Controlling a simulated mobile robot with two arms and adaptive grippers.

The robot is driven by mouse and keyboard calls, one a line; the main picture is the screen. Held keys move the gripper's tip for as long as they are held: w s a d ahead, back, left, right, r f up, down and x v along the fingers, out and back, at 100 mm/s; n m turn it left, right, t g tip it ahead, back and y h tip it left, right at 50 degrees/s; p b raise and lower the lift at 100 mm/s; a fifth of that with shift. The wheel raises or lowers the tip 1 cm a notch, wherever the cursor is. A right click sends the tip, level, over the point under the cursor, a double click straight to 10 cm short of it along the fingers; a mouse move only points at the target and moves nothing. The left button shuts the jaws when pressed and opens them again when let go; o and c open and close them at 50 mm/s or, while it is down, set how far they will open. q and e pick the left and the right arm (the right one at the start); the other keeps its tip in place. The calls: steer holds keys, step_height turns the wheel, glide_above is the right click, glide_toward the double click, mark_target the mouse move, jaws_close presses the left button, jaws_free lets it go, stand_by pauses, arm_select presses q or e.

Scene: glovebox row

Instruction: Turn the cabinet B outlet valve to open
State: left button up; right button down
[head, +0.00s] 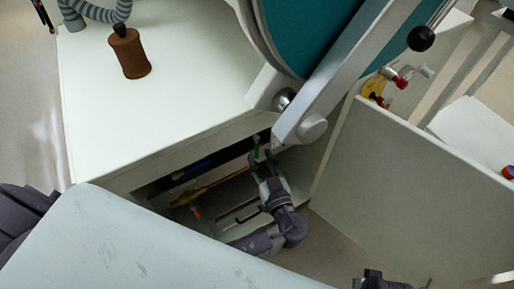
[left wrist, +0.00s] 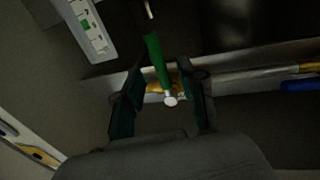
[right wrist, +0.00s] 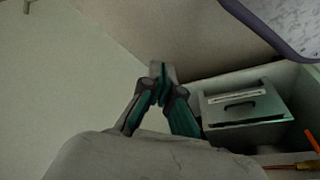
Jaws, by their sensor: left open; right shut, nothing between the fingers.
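A green valve lever (left wrist: 157,60) with a pale round tip shows in the left wrist view, in front of a pipe with brass fittings (left wrist: 160,87). The lever also shows in the head view (head: 256,146), inside the open cabinet below the worktop. My left gripper (head: 262,162) reaches into this cabinet. Its fingers (left wrist: 168,92) are open on either side of the lever's end, and I cannot tell whether they touch it. My right gripper (right wrist: 160,75) is shut and empty, near a pale panel. No label naming the cabinet or valve is readable.
An open cabinet door (head: 410,185) stands right of my left gripper. An orange handle (head: 195,212) and blue handle (head: 195,167) are deeper left in the cabinet. A drawer-like box (right wrist: 245,105) shows in the right wrist view.

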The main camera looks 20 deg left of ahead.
mark_target(257, 152)
arm_select(q)
steer(key=shift+x, duration=2)
jaws_close()
